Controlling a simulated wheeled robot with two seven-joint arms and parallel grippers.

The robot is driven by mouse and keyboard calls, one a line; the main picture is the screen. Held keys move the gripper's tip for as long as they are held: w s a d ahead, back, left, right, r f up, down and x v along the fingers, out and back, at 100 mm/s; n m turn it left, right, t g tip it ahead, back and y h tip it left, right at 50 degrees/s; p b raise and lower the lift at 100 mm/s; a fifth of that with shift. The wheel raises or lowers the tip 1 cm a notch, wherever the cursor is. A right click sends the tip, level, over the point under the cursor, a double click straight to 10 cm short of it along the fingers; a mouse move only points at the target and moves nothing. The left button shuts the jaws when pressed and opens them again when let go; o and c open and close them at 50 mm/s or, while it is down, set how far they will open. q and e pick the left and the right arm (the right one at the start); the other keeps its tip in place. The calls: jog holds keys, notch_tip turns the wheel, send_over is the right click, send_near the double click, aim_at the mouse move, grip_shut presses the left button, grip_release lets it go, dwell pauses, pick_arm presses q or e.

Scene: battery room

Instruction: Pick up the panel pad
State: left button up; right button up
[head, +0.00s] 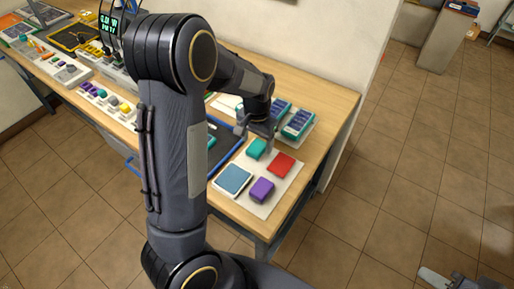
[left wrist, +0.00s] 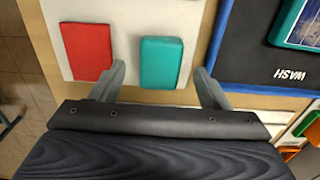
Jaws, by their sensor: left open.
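Several coloured pads lie on a white board (head: 279,196) at the near right end of the wooden table: a teal pad (head: 256,148), a red pad (head: 282,165), a purple pad (head: 262,189) and a larger blue-grey panel with a pale rim (head: 233,179). No label shows which is the panel pad. My left gripper (head: 257,136) is open and low over the teal pad. In the left wrist view the teal pad (left wrist: 162,62) lies ahead between the spread fingertips (left wrist: 160,78), with nothing gripped. The red pad (left wrist: 87,50) is beside the left-hand finger.
Blue-and-teal packs (head: 298,123) stand behind the pads. Trays and small parts (head: 70,72) fill the far left table. My right gripper (head: 440,277) is over open tiled floor.

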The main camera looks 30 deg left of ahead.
aim_at(257, 146)
pick_arm(q)
notch_tip(257, 146, down, 3)
jog(key=shift+w+f, duration=0.1)
jog(key=shift+c, duration=0.3)
jog(key=c, duration=1)
jog(key=shift+r, duration=0.8)
jog(key=s+a+r, duration=0.2)
jog(key=a+r, duration=0.1)
jog(key=a, duration=0.1)
jog(key=s+a+r+b, duration=0.1)
jog(key=s+a+r, duration=0.2)
jog(key=r, duration=0.1)
jog(key=s+a+r+b, duration=0.1)
jog(key=s+a+r, duration=0.2)
jog(key=a+r, duration=0.1)
jog(key=shift+a+r, duration=0.25)
jog(key=shift+a, duration=0.05)
